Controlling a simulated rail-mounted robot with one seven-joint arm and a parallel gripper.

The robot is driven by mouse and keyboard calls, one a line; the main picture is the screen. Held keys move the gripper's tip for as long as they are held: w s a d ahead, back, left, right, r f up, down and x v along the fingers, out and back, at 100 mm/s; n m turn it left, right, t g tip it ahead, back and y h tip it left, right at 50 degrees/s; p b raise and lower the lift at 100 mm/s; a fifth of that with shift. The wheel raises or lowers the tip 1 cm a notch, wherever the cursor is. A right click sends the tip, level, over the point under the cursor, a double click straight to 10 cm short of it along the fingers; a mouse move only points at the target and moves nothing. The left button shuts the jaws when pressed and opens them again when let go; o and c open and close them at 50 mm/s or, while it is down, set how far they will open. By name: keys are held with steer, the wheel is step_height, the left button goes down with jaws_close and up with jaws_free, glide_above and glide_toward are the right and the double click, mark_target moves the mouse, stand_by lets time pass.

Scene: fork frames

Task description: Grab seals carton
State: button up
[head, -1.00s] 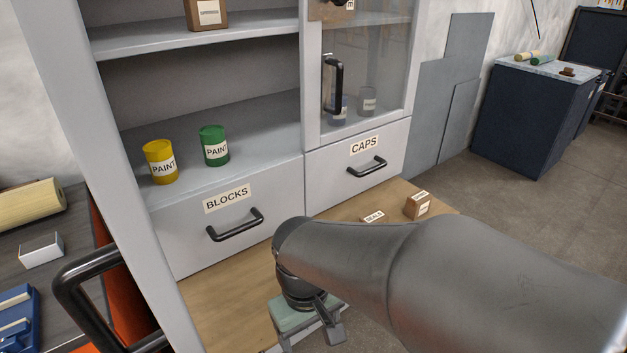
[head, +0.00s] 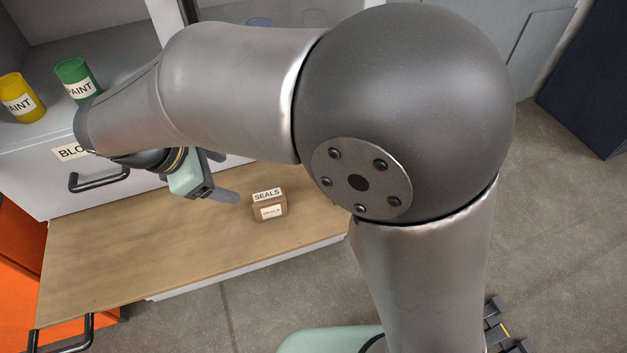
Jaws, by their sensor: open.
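The seals carton (head: 269,206) is a small brown box with white SEALS labels on its top and front. It stands on the wooden counter near its front edge, left of my arm's big joint. My gripper (head: 229,178) is at the upper left of the carton, apart from it. Its dark fingers are spread and empty, pointing right toward the carton's side. My arm covers part of the counter and cabinet behind.
The wooden counter (head: 130,245) is clear left of the carton. Behind it are the BLOCKS drawer with a black handle (head: 100,180), a yellow paint can (head: 20,98) and a green paint can (head: 77,80). An orange cabinet side (head: 18,250) is at the left.

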mark_target(265, 197)
steer(key=b+x, duration=0.1)
steer(key=x, duration=1)
steer(key=shift+w+f, duration=0.1)
steer(key=shift+f, duration=0.35)
steer(key=shift+a+b+x, duration=0.15)
steer(key=shift+b+x, duration=0.1)
steer(key=shift+x, duration=1.1)
steer(key=shift+a+b+x, duration=0.15)
steer(key=shift+b+x, duration=0.05)
steer(key=shift+x, duration=1.1)
steer(key=shift+f, duration=0.2)
steer(key=c, duration=1.3)
